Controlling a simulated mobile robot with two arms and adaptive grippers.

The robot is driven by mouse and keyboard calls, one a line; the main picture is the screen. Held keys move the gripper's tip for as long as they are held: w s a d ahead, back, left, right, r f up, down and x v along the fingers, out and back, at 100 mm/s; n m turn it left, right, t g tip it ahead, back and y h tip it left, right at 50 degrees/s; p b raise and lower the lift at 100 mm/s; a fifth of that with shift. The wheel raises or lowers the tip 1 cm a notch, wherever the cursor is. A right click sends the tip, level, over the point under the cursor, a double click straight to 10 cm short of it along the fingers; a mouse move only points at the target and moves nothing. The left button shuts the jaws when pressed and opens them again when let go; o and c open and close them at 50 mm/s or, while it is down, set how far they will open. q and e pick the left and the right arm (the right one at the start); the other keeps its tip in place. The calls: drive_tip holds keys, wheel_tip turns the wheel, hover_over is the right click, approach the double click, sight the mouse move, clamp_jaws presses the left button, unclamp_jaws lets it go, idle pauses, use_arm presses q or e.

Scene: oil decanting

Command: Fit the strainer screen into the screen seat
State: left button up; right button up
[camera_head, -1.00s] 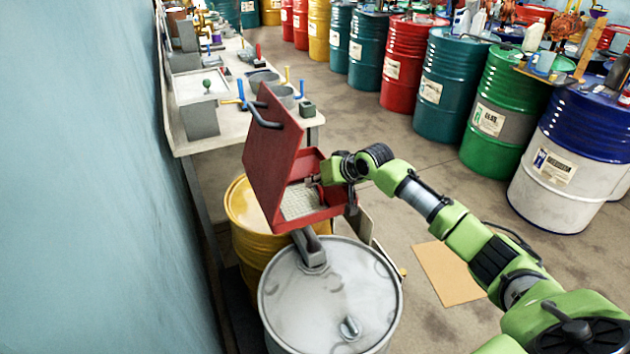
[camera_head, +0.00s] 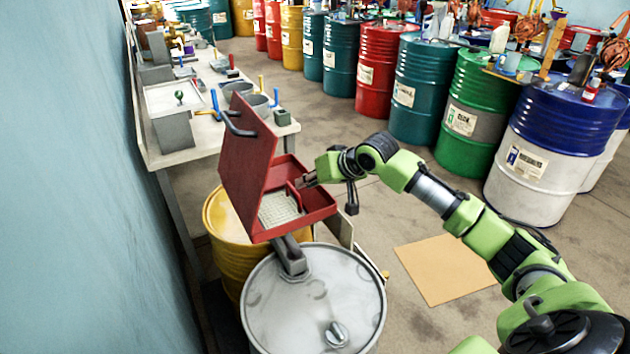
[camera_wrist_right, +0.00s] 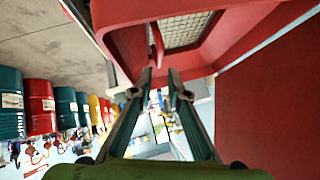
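The strainer screen, a pale mesh (camera_head: 279,210), lies low inside the open red box (camera_head: 322,204) that holds the seat. A thin red upright part, like a handle, stands at its right side. Whether the screen sits flush cannot be told, and the seat's edges are hidden. In the right wrist view the mesh (camera_wrist_right: 186,30) shows inside the red walls. My right gripper (camera_head: 302,182) is at the box's right upper rim. Its fingertips (camera_wrist_right: 161,78) are apart with a clear gap, near the red upright part but not visibly holding it. My left gripper is out of view.
The box's red lid (camera_head: 246,150) stands open at the left. A grey-topped drum (camera_head: 310,305) is in front and a yellow drum (camera_head: 232,240) is below the box. A workbench (camera_head: 165,150) runs along the left wall. Floor at the right is open around a tan mat (camera_head: 445,268).

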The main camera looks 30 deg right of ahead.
drive_tip(key=shift+v, duration=1.95)
